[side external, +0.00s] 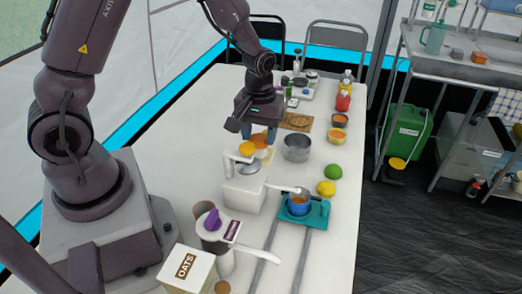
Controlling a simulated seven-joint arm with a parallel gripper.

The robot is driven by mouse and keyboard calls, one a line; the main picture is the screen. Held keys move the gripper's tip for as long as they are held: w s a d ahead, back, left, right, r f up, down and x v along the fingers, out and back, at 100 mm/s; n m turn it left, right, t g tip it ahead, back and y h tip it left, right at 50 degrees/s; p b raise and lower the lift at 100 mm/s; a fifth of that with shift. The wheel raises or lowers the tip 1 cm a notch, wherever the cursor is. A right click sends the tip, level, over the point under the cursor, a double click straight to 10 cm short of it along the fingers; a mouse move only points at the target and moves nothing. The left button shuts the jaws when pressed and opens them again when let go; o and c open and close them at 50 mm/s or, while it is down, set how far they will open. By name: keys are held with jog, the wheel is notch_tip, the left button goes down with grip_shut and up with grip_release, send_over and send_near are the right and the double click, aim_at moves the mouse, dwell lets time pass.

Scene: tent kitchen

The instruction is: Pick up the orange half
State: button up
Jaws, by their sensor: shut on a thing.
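The orange half (260,142) shows as a small orange shape at the middle of the white table, partly hidden by my gripper's fingers and by a white device in front. My gripper (260,133) points down over it, with its bluish fingers on either side, shut on the orange half. I cannot tell whether the fruit touches what lies under it. A pale, yellowish surface (267,155) shows just below it.
A metal pot (297,148), green fruit (333,171), yellow fruit (326,188) and blue cup (299,204) stand to the right. A wooden board (297,122) lies behind.

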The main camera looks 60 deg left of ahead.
jog(key=shift+r, duration=2.8)
